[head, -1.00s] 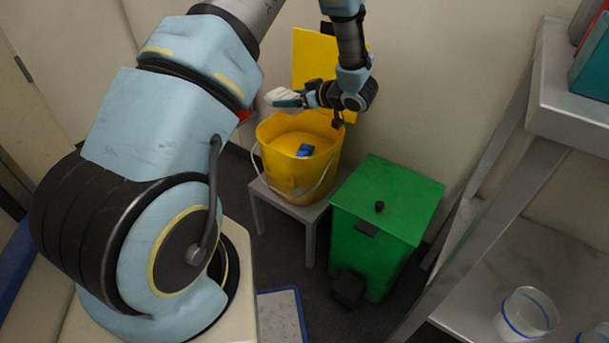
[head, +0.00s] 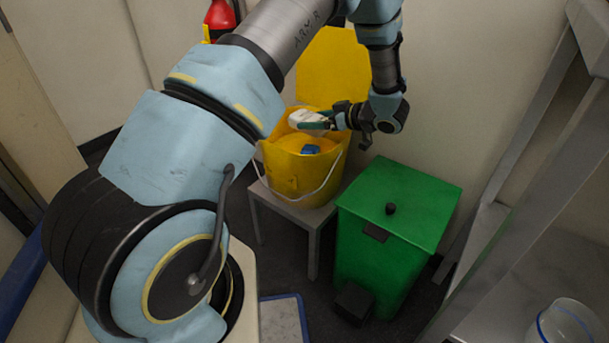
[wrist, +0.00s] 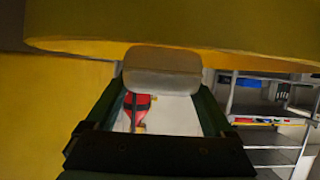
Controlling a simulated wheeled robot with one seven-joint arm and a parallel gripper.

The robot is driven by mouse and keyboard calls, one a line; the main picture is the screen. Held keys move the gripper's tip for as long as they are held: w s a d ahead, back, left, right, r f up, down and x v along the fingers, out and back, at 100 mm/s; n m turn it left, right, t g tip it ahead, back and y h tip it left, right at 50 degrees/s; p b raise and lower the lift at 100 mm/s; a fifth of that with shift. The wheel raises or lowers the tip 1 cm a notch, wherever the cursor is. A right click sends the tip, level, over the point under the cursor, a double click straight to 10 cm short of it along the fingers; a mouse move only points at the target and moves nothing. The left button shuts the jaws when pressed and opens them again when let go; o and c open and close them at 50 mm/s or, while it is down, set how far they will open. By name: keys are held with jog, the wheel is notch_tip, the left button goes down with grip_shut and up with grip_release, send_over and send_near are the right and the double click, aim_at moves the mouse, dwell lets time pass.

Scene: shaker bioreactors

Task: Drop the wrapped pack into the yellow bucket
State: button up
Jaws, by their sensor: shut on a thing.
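The yellow bucket (head: 291,174) stands on a small grey stool, with its wire handle hanging at the front and its yellow lid (head: 338,68) raised behind. A blue object (head: 311,149) lies inside it. My gripper (head: 318,122) is shut on the white wrapped pack (head: 304,117) and holds it over the bucket's opening, near rim height. In the wrist view the pack (wrist: 163,66) sits between the green fingers. A yellow surface crosses the top of that view and another fills its left side.
A green pedal bin (head: 384,245) with a closed lid stands right of the grey stool (head: 292,211). A grey shelf (head: 520,240) with a clear container (head: 566,325) is at the right. A red extinguisher (head: 219,16) is at the back wall.

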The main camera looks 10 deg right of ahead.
jog(key=o, duration=1.1)
jog(key=shift+o, duration=0.2)
jog(key=p+v, duration=0.2)
jog(key=v, duration=0.8)
jog(key=shift+s+d, duration=0.2)
jog(key=shift+s, duration=0.1)
jog(key=shift+r, duration=0.1)
